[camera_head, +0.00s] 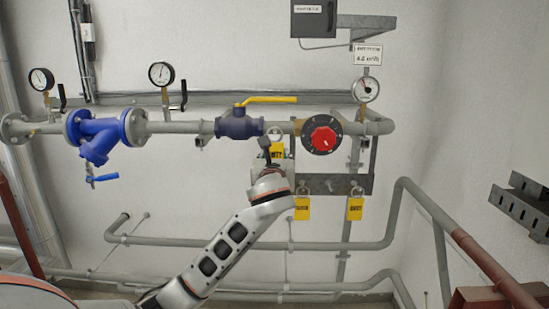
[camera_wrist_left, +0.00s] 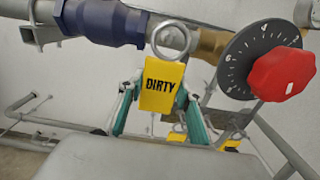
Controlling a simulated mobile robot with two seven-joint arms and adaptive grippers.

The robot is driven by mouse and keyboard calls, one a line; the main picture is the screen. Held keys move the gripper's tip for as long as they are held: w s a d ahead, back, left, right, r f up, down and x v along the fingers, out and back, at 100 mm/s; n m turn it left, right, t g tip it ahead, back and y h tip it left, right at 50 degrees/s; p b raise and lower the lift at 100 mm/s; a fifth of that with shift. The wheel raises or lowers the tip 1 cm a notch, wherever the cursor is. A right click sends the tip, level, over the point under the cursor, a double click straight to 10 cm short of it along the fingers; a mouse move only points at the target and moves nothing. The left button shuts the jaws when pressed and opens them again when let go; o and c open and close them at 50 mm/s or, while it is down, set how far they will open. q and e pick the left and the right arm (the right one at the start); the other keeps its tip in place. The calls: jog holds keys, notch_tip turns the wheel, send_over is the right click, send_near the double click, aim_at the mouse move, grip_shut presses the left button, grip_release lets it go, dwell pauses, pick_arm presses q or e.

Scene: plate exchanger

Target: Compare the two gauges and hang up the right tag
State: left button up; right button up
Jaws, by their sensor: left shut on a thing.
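My left gripper (camera_head: 270,158) is shut on a yellow tag with a metal ring. In the left wrist view the tag (camera_wrist_left: 160,87) reads DIRTY and sits upright between the teal finger pads, its ring (camera_wrist_left: 171,41) in front of the pipe. I cannot tell whether the ring touches anything. Two more yellow tags, a left one (camera_head: 302,209) and a right one (camera_head: 355,209), hang from a grey bracket (camera_head: 335,184); their words are too small to read surely. A left gauge (camera_head: 41,79) and a second gauge (camera_head: 161,74) stand on the pipe either side of a blue strainer (camera_head: 100,134).
A blue valve with a yellow lever (camera_head: 270,100) is just above my left gripper. A black dial with a red knob (camera_head: 322,140) is to its right. A third gauge (camera_head: 366,89) hangs under a white label (camera_head: 367,54). Grey pipes (camera_head: 250,243) run low along the wall.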

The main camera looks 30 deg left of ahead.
pick_arm(q)
jog(key=shift+x, duration=0.75)
jog(key=shift+w+a+f, duration=0.3)
jog(key=shift+w+f, duration=0.25)
jog(key=shift+f, duration=0.05)
jog(key=o, duration=1.1)
jog(key=v, duration=1.2)
jog(key=shift+f, duration=0.1)
